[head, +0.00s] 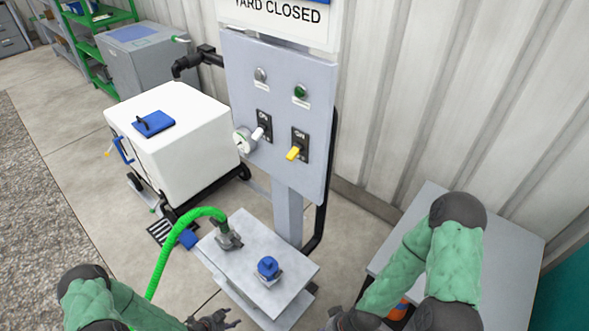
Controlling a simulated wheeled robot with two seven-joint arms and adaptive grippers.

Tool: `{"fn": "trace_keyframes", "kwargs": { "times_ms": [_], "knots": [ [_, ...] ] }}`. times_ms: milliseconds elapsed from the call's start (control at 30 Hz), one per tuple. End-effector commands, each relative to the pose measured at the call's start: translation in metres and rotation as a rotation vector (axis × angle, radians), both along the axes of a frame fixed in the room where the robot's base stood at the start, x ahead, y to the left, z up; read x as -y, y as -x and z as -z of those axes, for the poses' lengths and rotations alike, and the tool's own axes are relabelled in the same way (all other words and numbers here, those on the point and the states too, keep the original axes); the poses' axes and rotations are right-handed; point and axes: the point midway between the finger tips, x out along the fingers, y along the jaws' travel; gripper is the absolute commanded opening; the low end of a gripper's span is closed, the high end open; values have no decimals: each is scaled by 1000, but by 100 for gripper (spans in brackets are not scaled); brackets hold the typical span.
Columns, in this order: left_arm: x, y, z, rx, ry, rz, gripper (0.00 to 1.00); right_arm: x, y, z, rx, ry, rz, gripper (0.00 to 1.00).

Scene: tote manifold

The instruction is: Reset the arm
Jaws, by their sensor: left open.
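My left gripper (226,319) is open and empty at the bottom edge, in front of the small grey table (288,287). My left arm comes in from the lower left. My right arm, in a green sleeve, bends down from the right. Its dark wrist end is cut off by the bottom edge, so the right fingers do not show.
A green hose (165,250) runs to a metal coupling (229,238) on the table, beside a blue-capped fitting (268,267). A grey panel (278,100) has a white lever (258,133) and a yellow lever (293,153). A white tote (185,165) stands left; another table (510,250) stands right.

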Motion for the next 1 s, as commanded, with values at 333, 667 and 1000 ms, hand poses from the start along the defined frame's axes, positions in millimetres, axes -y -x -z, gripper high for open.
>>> {"fn": "trace_keyframes", "kwargs": {
  "times_ms": [333,667,1000],
  "knots": [
    [72,31,-51,-526,295,-614,50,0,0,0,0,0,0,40],
    [117,87,-98,-906,382,-1216,50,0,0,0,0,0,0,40],
    [139,90,-150,-942,379,-1323,50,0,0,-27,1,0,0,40]
  ]
}}
